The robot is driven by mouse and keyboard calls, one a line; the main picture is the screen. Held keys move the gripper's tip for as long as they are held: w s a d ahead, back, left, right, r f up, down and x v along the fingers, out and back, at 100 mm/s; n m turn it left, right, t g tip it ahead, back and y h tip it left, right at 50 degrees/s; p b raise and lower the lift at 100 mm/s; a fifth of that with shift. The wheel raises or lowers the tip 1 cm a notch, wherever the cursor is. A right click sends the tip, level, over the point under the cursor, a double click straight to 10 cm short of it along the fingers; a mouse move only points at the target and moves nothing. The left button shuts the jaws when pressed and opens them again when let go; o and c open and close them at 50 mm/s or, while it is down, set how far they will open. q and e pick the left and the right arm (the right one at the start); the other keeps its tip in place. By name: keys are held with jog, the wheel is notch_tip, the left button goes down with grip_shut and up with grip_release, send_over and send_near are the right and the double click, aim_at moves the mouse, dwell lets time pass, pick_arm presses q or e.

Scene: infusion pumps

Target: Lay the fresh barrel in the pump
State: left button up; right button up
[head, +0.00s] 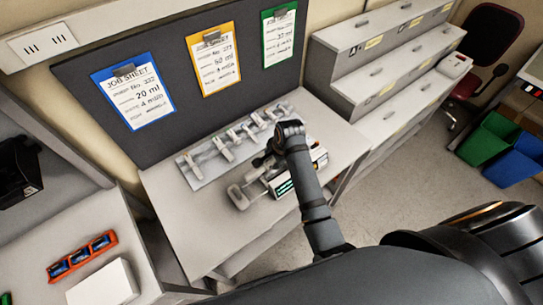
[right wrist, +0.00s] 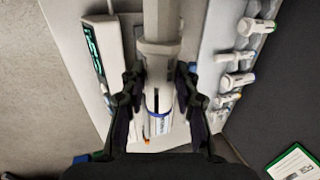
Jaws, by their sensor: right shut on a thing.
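The pump (head: 284,187) stands on the table with its lit green display facing front. It also shows at the left of the right wrist view (right wrist: 97,60). My right gripper (head: 275,158) is over the pump and hides part of it in the head view. In the right wrist view, my right gripper (right wrist: 160,97) is shut on a pale barrel (right wrist: 161,124) with a blue band, lying lengthwise between the fingers, alongside the display. Whether the barrel touches the pump's bed cannot be told. My left gripper is not in view.
A rack (head: 194,176) with several pale barrels lies behind the pump; its barrels (right wrist: 235,80) show at right in the wrist view. Blue, yellow and green job sheets hang on the dark board (head: 170,55). The table's front left (head: 190,225) is clear.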

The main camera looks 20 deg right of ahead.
aim_at(271, 175)
jog(key=shift+f, duration=0.3)
jog(key=shift+w+f, duration=0.1)
jog(key=shift+f, duration=0.2)
jog(key=shift+x, duration=0.8)
jog(key=shift+d+f, duration=0.1)
jog(key=shift+f, duration=1.2)
jog(key=shift+f+b, duration=0.55)
jog(key=shift+f, duration=0.9)
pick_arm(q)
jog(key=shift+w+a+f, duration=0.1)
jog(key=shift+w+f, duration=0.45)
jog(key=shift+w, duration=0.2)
pick_arm(e)
jog(key=shift+s, duration=0.25)
jog(key=shift+s+f, duration=0.1)
jog(key=shift+f, duration=0.05)
